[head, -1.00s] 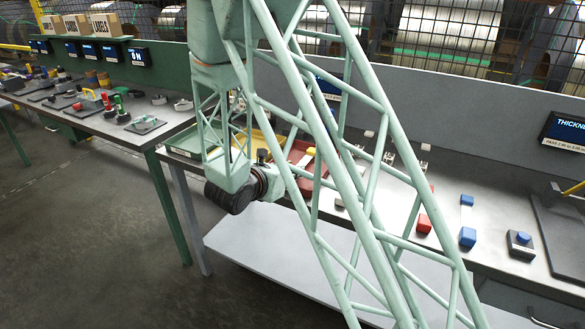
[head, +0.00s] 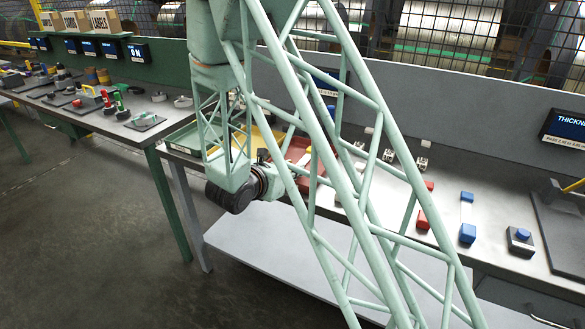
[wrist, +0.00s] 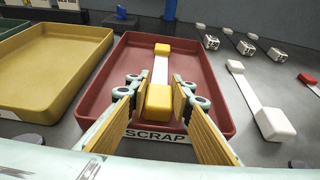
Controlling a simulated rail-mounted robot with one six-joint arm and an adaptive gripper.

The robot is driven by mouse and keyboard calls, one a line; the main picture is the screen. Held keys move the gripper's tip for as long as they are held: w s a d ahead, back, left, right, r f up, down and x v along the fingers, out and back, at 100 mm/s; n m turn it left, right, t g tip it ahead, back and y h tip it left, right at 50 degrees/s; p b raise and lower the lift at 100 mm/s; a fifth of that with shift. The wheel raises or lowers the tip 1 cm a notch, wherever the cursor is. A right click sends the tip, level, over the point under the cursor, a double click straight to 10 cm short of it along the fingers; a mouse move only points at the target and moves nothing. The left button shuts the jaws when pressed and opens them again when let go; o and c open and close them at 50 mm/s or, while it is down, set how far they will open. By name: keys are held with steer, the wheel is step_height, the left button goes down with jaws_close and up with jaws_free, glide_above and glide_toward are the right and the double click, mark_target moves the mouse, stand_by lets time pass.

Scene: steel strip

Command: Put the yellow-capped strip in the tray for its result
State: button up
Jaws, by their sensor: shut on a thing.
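The yellow-capped strip is white with a yellow block at each end. My gripper (wrist: 158,88) is shut on its near yellow cap (wrist: 158,102). The far cap (wrist: 162,49) points away from me, toward the back of the red tray. The strip lies over the red tray (wrist: 205,72), labelled SCRAP on its front; I cannot tell how high above its floor. The yellow tray (wrist: 88,40) stands left of the red one, and a green tray (wrist: 12,47) is further left. In the head view my arm covers most of the gripper and part of the red tray (head: 298,150).
A white-capped strip (wrist: 276,124) lies on the bench right of the red tray. Red-capped (head: 422,220) and blue-capped (head: 467,233) strips lie further right. A blue button (head: 521,236) and a THICKNESS display (head: 562,130) are beyond. Several small metal fixtures (wrist: 246,48) stand behind.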

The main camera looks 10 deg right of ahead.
steer(key=shift+f, duration=0.25)
steer(key=o, duration=1)
steer(key=shift+v, duration=6.05)
steer(key=shift+r, duration=0.15)
